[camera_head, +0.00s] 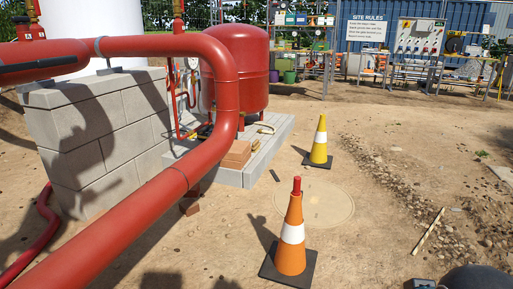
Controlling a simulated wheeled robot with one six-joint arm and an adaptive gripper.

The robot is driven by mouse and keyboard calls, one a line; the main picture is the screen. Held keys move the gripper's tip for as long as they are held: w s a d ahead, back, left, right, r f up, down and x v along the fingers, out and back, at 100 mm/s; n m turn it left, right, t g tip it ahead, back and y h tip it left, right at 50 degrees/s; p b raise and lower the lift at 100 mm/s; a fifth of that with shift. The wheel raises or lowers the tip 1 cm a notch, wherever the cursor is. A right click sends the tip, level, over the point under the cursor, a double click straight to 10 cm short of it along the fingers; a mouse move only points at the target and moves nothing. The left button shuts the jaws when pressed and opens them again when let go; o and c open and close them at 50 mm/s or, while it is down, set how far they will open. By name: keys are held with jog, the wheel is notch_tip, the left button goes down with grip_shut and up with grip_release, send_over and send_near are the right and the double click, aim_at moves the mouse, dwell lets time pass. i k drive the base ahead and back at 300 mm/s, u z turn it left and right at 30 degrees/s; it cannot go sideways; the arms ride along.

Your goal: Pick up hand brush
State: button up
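I cannot pick out a hand brush with certainty. A small pale curved thing (266,128) lies on the grey block plinth beside the red tank; it is too small to tell whether it is the brush. A small dark flat thing (275,176) lies on the ground just off the plinth's near corner; I cannot tell what it is. My gripper's fingers do not show. Dark shapes at the bottom right edge may be part of my arm.
A thick red pipe (125,225) crosses the left foreground. An orange cone (292,250) and a yellow cone (320,143) stand on the dirt. The red tank (238,70) stands on the plinth (253,160). A pale stick (428,231) lies right. Benches stand behind. Ground between is mostly open.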

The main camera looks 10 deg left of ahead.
aim_at(255, 144)
jog(key=z, duration=0.5)
jog(key=i, duration=4.7)
jog(key=u, duration=2.7)
jog(key=i, duration=0.85)
